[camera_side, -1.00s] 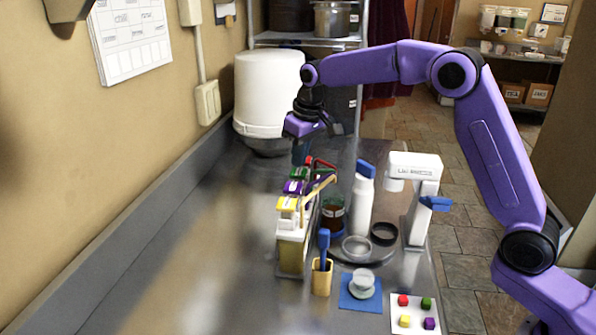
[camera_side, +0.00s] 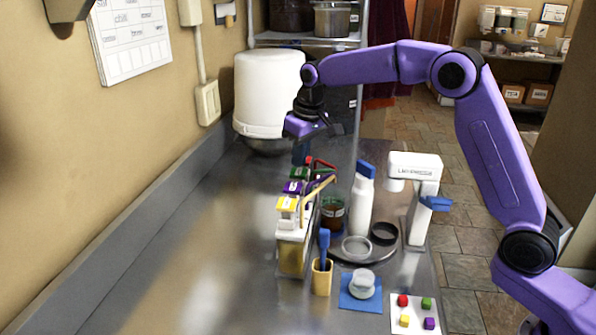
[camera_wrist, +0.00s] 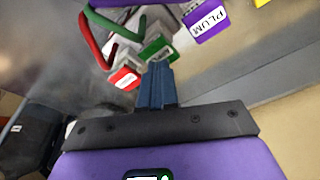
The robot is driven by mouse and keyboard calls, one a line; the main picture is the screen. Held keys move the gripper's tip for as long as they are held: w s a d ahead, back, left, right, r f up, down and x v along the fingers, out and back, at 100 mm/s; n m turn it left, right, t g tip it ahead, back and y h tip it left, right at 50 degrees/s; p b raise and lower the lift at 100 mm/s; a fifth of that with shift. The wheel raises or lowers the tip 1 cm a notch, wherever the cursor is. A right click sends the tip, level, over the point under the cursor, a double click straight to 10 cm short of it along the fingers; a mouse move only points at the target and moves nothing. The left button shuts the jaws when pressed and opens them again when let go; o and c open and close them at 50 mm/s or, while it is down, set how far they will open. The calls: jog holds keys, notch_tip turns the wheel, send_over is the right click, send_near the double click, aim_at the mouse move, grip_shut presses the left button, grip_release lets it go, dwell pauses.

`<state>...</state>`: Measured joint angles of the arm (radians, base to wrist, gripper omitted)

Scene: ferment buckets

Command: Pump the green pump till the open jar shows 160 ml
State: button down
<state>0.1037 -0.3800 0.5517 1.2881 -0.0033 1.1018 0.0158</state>
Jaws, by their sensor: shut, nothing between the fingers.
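The green pump (camera_side: 298,174) stands in a row of pumps with coloured heads. In the wrist view its green head (camera_wrist: 157,47) and curved green spout show just beyond my fingertips. My gripper (camera_side: 300,155) is shut and empty above the far end of the row. Its blue fingers (camera_wrist: 158,68) are together, close to the green head; I cannot tell whether they touch it. The open jar (camera_side: 333,214) stands right of the pumps with dark red-brown contents; its level is too small to read.
Red (camera_wrist: 124,77), purple "PLUM" (camera_wrist: 207,20) and yellow (camera_side: 287,204) pump heads are close by. A white bottle (camera_side: 361,205) and a white stand device (camera_side: 424,190) stand right of the jar. A large white tub (camera_side: 268,90) is behind. The left counter is clear.

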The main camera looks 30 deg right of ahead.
aim_at(299, 171)
jog(key=shift+f, duration=0.2)
dwell(0.5)
jog(key=shift+f, duration=1.55)
jog(key=shift+r, duration=1.8)
jog(key=shift+f, duration=0.1)
jog(key=shift+f, duration=1.65)
jog(key=shift+r, duration=1.7)
